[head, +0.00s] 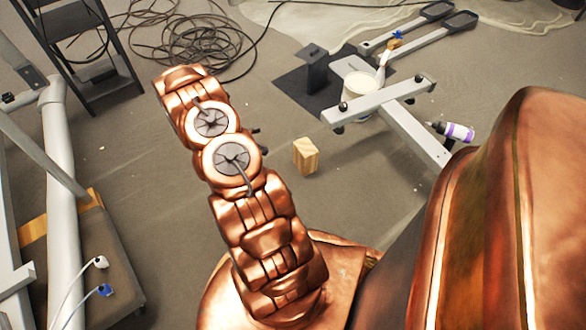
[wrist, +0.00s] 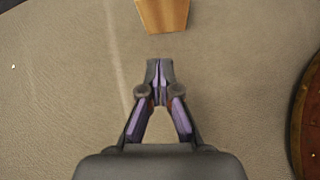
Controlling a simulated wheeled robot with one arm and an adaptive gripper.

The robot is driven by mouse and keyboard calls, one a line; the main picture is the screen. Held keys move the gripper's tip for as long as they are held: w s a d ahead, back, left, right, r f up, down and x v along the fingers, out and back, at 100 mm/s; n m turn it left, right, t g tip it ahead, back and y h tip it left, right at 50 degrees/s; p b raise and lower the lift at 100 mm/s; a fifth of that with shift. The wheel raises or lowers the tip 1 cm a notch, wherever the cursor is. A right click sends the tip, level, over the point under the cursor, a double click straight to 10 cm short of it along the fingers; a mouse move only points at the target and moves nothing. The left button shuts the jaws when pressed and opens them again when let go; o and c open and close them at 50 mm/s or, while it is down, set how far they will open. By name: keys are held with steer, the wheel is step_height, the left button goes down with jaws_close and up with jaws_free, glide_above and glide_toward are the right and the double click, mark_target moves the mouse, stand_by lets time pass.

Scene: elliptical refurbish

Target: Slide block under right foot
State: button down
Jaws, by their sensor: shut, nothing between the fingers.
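A small wooden block (head: 305,156) stands on the grey floor in the head view, just right of my arm. In the wrist view the block (wrist: 163,14) is at the top edge, partly cut off. My gripper (wrist: 160,68) is shut and empty, its fingertips pointing at the block with a short gap of floor between. In the head view my arm mostly hides the gripper. The white machine frame (head: 385,103) has a crossbar beyond the block, with dark feet at its ends; the near-left foot (head: 338,129) is closest to the block.
A white bucket (head: 359,95) stands behind the crossbar. Coiled black cables (head: 195,45) lie at the back. Another white frame (head: 60,190) stands at left. The floor around the block is clear.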

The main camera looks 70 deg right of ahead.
mark_target(298, 163)
steer(key=shift+n, duration=0.5)
steer(key=s+d+f+b, duration=0.2)
steer(key=f, duration=0.3)
steer(key=s+d+f+b, duration=0.1)
steer(key=s+d+f, duration=0.1)
steer(key=f, duration=0.3)
steer(key=s+d+f+b, duration=0.2)
steer(key=f, duration=0.3)
steer(key=shift+s+f+b, duration=0.1)
steer(key=shift+f+b, duration=0.05)
steer(key=shift+b, duration=0.15)
steer(key=s+d, duration=0.1)
steer(key=s+d+b, duration=0.1)
steer(key=shift+d, duration=0.3)
steer(key=shift+s+d+b, duration=0.25)
steer(key=shift+d+b, duration=0.15)
steer(key=shift+d, duration=0.05)
